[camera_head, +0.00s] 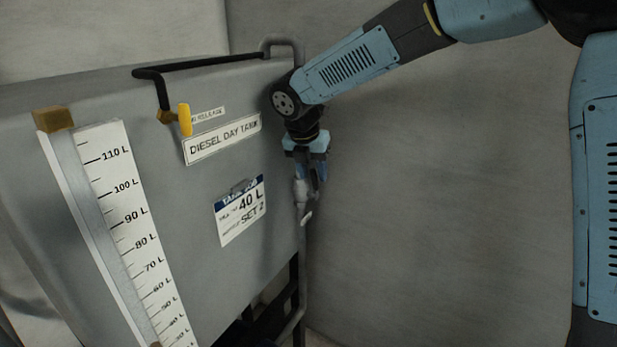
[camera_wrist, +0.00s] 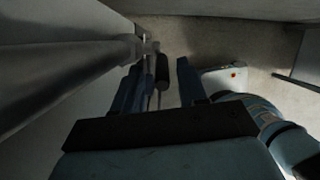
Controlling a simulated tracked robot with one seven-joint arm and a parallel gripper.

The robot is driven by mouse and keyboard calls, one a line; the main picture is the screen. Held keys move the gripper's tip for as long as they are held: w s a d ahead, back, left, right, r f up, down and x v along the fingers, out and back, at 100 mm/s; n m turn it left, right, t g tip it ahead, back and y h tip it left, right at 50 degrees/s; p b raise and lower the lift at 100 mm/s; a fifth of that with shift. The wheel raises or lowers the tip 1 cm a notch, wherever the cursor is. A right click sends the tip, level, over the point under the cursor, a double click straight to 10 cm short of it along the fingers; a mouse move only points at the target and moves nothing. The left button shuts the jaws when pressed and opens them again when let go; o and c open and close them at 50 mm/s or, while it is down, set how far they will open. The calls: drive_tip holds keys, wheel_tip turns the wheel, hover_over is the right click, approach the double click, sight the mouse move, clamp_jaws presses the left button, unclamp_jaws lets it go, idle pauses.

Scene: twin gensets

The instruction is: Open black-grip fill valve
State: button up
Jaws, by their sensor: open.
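My gripper (camera_head: 314,180) points down beside the right edge of the grey tank in the head view, next to a vertical grey pipe (camera_head: 302,250). In the wrist view my gripper (camera_wrist: 161,66) is open. A short black grip (camera_wrist: 162,72) shows between its two fingers, nearer the left one, with a gap to the right finger. I cannot tell whether the grip touches a finger. The metal valve fitting (camera_wrist: 148,46) sits on the pipe just left of the grip. In the head view the grip is hidden behind my gripper.
The diesel day tank (camera_head: 225,275) fills the left, with a level scale (camera_head: 130,230), a 40 L card (camera_head: 240,211) and a yellow-grip handle (camera_head: 185,119) on a black pipe (camera_head: 215,62). A bare grey wall (camera_head: 440,200) stands to the right, with free room before it.

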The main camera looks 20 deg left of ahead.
drive_tip(key=v, duration=1)
drive_tip(key=shift+r, duration=0.45)
